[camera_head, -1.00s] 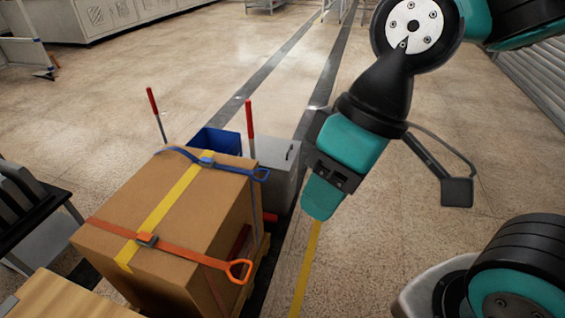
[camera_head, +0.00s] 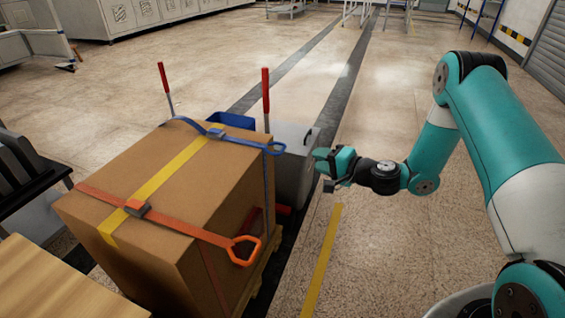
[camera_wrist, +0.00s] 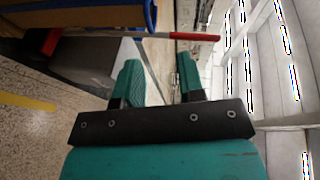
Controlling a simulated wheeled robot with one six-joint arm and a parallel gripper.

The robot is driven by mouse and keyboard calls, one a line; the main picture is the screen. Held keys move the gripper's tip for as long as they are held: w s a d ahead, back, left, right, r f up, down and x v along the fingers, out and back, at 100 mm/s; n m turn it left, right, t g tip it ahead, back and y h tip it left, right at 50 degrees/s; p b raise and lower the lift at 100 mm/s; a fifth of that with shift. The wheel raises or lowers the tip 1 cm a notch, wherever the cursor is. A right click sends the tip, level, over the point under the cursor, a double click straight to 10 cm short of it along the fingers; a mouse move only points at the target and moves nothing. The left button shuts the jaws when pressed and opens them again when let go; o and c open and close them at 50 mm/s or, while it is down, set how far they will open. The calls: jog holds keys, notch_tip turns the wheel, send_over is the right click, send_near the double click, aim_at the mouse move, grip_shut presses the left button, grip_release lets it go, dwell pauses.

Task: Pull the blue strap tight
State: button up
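The blue strap (camera_head: 192,123) runs over the far part of the top of a cardboard box (camera_head: 205,180) and passes through a buckle (camera_head: 215,133). Its blue loop handle (camera_head: 276,148) sticks out past the box's right edge. My gripper (camera_head: 321,165) is to the right of the handle, apart from it in the picture; the depth gap is hard to judge. In the wrist view my gripper (camera_wrist: 158,78) has its two teal fingers apart with nothing clearly held between them. I cannot make out the strap handle in the wrist view.
An orange strap with an orange handle (camera_head: 244,250) crosses the near part of the box. Two red-topped rods stand behind, one (camera_head: 265,90) close to the blue handle. A grey bin (camera_head: 296,170) and blue bin (camera_head: 232,120) stand beyond. Floor to the right is open.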

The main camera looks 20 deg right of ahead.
aim_at(282, 150)
jog(key=shift+m+t+h, duration=0.4)
jog(key=shift+m, duration=0.3)
jog(key=f+x, duration=0.1)
jog(key=x, duration=0.4)
jog(key=d+b+x, duration=0.1)
jog(key=x, duration=0.5)
jog(key=f+x, duration=0.1)
jog(key=x, duration=0.5)
jog(key=shift+w+d+f, duration=0.2)
jog(key=shift+d+f, duration=0.05)
jog(key=shift+f, duration=0.05)
grip_shut()
